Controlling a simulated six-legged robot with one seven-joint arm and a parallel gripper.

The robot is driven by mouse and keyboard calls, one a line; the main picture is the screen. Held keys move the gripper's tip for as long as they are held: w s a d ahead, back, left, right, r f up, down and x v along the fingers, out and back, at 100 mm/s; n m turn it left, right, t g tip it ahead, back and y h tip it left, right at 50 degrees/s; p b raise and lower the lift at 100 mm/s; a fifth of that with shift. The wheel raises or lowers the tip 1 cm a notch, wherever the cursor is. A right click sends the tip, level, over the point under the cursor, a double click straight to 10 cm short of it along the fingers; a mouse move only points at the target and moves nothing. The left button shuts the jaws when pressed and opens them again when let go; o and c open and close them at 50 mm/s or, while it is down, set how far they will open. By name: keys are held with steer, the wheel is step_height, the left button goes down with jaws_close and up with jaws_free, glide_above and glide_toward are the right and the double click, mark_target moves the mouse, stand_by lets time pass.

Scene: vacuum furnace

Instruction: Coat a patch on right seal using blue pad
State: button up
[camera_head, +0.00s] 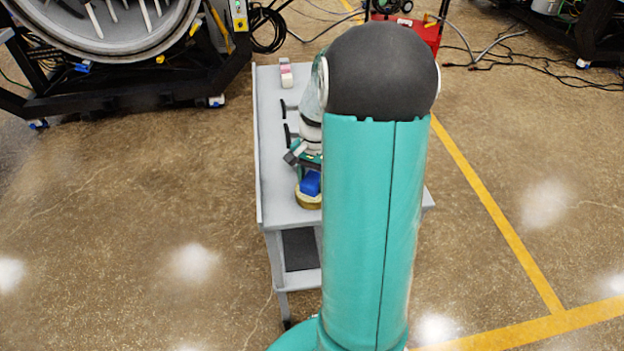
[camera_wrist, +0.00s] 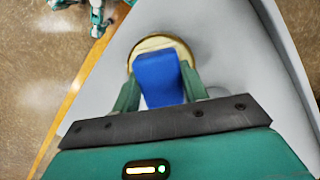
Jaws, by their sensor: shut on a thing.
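My gripper (camera_wrist: 160,92) is shut on the blue pad (camera_wrist: 158,72), with a green finger on each side of it. In the head view the blue pad (camera_head: 310,184) is over a round brass-coloured tin (camera_head: 306,201) on the cart. In the wrist view the pad overlaps the pale inside of the tin (camera_wrist: 149,43). I cannot tell whether the pad touches what is in the tin. A round grey ring (camera_head: 125,50) of the furnace is at the top left, cut by the picture's edge. I cannot identify the right seal there.
The grey cart (camera_head: 275,180) has a raised rim. Pink and white blocks (camera_head: 286,75) and black-handled tools (camera_head: 284,108) lie farther back on it. My arm hides its right part. A black furnace frame (camera_head: 130,98) stands left; open floor (camera_head: 150,210) lies between. Cables lie at the back right.

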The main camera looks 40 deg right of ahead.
mark_target(312, 179)
steer(key=shift+r, duration=3.45)
